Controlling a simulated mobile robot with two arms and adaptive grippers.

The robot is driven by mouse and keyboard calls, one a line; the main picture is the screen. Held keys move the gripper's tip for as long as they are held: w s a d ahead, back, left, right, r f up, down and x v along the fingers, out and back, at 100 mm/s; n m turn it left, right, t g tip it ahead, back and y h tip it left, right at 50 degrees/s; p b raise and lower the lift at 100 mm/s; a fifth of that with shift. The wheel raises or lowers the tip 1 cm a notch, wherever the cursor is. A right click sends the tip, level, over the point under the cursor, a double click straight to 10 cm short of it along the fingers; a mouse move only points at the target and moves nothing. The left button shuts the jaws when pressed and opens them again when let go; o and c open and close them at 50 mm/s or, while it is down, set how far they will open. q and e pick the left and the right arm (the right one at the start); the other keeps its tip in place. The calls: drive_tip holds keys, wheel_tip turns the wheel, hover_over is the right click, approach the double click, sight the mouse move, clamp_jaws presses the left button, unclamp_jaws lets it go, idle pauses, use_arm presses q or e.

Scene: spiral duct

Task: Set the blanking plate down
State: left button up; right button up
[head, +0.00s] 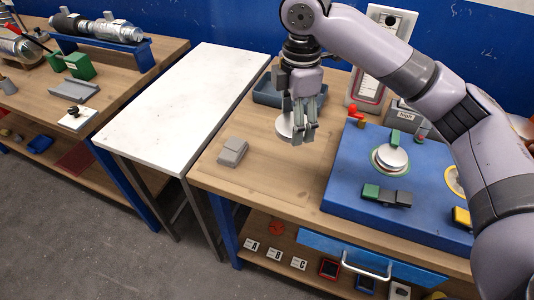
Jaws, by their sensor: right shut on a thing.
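My right gripper (304,135) hangs fingers-down over the wooden workbench (215,178), left of the blue panel. It is shut on a pale round disc (284,127), which seems to be the blanking plate. The disc shows to the left of the fingers, which hide part of it. I cannot tell whether the disc touches the bench top or hangs just above it. My left gripper is not in view.
A blue panel (336,183) with a round metal fitting (390,158) and clamps fills the bench's right side. A grey block (232,151) lies at the left. A blue-grey tray (266,93) stands behind the gripper. Bare wood lies in front. A white table (185,105) adjoins.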

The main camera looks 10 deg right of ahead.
drive_tip(key=shift+w+a+r+n, duration=0.1)
drive_tip(key=shift+w+a+n, duration=0.2)
drive_tip(key=shift+n, duration=0.5)
drive_tip(key=shift+w+r+n, duration=0.1)
drive_tip(key=shift+w+n, duration=0.05)
drive_tip(key=shift+n, duration=0.35)
drive_tip(key=shift+a, duration=0.15)
wheel_tip(320, 180, down, 3)
drive_tip(key=shift+n, duration=0.3)
drive_tip(key=p, duration=0.1)
hover_over(284, 181)
wheel_tip(284, 181, down, 12)
drive_tip(key=shift+f, duration=0.2)
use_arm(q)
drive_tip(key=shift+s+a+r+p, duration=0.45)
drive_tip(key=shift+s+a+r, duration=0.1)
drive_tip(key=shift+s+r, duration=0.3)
use_arm(e)
drive_tip(key=shift+f, duration=2.25)
drive_tip(key=shift+f, duration=0.1)
drive_tip(key=o, duration=1.3)
drive_tip(key=shift+o, duration=0.2)
